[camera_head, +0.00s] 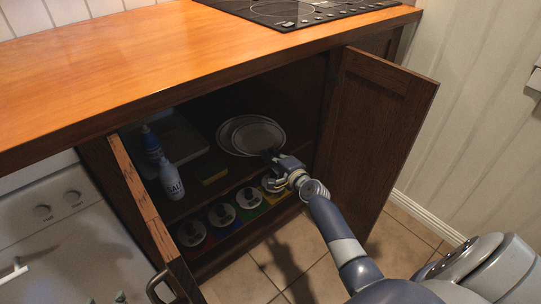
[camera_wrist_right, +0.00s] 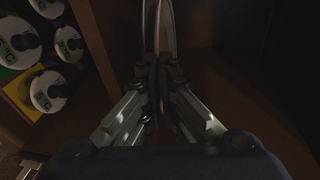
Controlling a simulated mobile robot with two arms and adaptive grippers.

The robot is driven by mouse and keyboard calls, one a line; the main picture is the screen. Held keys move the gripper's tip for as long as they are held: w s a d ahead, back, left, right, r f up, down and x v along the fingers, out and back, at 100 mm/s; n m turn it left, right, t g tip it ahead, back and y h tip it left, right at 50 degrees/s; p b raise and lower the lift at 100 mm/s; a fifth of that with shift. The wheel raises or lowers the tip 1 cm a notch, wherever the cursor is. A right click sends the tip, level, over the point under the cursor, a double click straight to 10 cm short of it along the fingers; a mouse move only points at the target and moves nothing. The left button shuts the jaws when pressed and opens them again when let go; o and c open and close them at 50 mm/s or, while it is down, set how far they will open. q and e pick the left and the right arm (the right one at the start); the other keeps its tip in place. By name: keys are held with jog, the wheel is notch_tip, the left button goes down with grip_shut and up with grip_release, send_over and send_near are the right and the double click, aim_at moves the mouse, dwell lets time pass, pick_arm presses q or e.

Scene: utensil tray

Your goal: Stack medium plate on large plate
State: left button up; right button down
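The medium plate (camera_head: 259,138), round and pale grey, is in the cabinet and overlaps the large plate (camera_head: 226,132), whose rim shows behind it on the left. My right gripper (camera_head: 273,159) is at the medium plate's near right rim. In the right wrist view the fingers (camera_wrist_right: 158,78) are closed together at the rim, and two plate edges show side by side, nearly edge-on, with a narrow gap between them. The exact contact at the fingertips is dark. I cannot tell whether the plates touch further in. My left gripper is not in view.
Several white-lidded round containers (camera_head: 222,214) line the lower shelf, close to my right gripper. A white spray bottle (camera_head: 171,180) and a blue bottle (camera_head: 151,142) stand at left. The open right door (camera_head: 375,135) is beside my arm; the left door (camera_head: 143,205) is open too.

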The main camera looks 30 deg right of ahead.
jog(key=c, duration=1.8)
grip_release()
jog(key=s+r+p, duration=0.3)
jog(key=s, duration=0.8)
jog(key=s+a+f+n+g+y, duration=0.2)
jog(key=s+a+n+g, duration=0.1)
jog(key=s+a+n, duration=0.4)
jog(key=s+a+f+n+g+y, duration=0.25)
jog(key=a+n, duration=0.25)
jog(key=a, duration=0.5)
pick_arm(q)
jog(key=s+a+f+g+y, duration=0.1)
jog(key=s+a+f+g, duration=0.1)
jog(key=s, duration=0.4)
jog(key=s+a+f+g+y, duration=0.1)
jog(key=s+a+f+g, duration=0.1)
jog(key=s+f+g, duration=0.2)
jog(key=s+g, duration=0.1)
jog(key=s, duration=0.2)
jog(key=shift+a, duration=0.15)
pick_arm(e)
jog(key=s+n+g+h, duration=0.4)
jog(key=s+n+g, duration=0.3)
jog(key=s, duration=1.1)
jog(key=shift+s+r+n, duration=0.15)
jog(key=shift+s+n, duration=0.25)
jog(key=shift+n, duration=0.3)
